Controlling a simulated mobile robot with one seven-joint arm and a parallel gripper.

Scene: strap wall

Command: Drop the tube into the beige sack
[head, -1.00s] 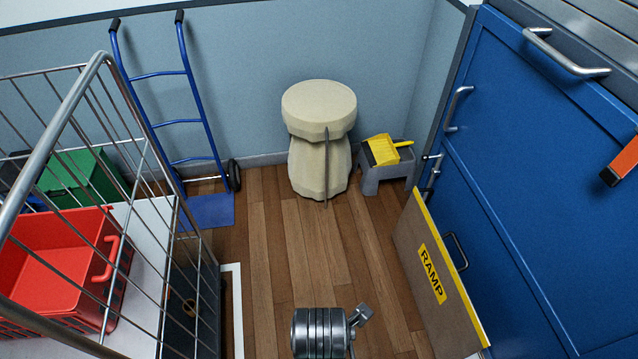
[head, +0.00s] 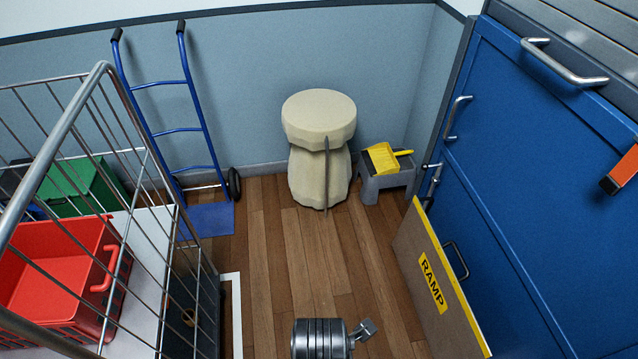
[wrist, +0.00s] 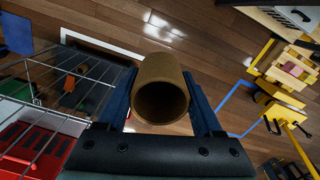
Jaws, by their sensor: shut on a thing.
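A brown cardboard-like tube (wrist: 162,68) shows in the wrist view with its hollow round end toward the camera. My gripper (wrist: 160,80) is shut on it, one dark blue finger along each side. The beige sack (head: 319,178) stands on the wooden floor against the back wall in the head view. It has a wide, round, flat-looking top and a narrower faceted body, with a thin grey upright strip in front. I cannot make out an opening in its top. The tube and gripper are outside the head view; the sack is not visible in the wrist view.
A wire cage trolley (head: 100,68) with a red crate (head: 58,265) stands left. A blue hand truck (head: 180,130) leans at the back wall. Right of the sack is a grey step (head: 385,183) with a yellow dustpan. A ramp board (head: 440,285) leans by the blue door (head: 530,180). Floor before the sack is clear.

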